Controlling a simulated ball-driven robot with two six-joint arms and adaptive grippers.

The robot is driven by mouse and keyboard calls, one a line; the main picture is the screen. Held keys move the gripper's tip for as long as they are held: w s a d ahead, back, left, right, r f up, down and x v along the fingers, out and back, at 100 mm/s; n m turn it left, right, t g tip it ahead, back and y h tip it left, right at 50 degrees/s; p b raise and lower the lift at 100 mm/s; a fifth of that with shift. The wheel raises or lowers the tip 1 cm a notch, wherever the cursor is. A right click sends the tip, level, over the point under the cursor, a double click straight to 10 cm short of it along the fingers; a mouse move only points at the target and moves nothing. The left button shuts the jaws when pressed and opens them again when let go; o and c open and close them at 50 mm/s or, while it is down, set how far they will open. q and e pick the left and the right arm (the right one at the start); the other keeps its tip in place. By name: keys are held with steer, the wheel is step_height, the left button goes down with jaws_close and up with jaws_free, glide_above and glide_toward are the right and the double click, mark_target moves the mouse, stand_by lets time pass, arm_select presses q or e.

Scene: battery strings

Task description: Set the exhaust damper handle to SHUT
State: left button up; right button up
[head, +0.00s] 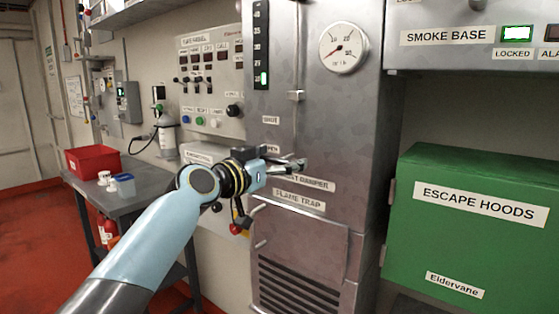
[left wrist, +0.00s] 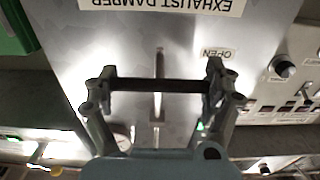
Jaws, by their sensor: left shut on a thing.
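The exhaust damper handle is a dark bar (left wrist: 157,85) in the left wrist view, lying across a thin upright slot (left wrist: 159,60) in the grey metal panel. My left gripper (left wrist: 157,82) is shut on the bar, with one finger at each end of it. The bar is near the OPEN label (left wrist: 216,53), which reads upside down there. In the head view my left gripper (head: 298,165) is at the panel just above the EXHAUST DAMPER label (head: 310,184) and hides most of the handle. The SHUT label (head: 271,120) is higher on the panel. My right gripper is not in view.
A FLAME TRAP label (head: 300,201) and a louvred door (head: 300,250) are below. A control panel (head: 207,80) with switches is to the left. A green ESCAPE HOODS box (head: 470,250) juts out on the right. A round gauge (head: 343,47) is above.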

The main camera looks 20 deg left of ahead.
arm_select(q)
step_height(320, 180, up, 8)
steer(key=p, duration=0.4)
steer(key=shift+w+r, duration=0.1)
steer(key=o, duration=1.3)
steer(key=shift+o, duration=1)
steer(key=shift+a, duration=0.1)
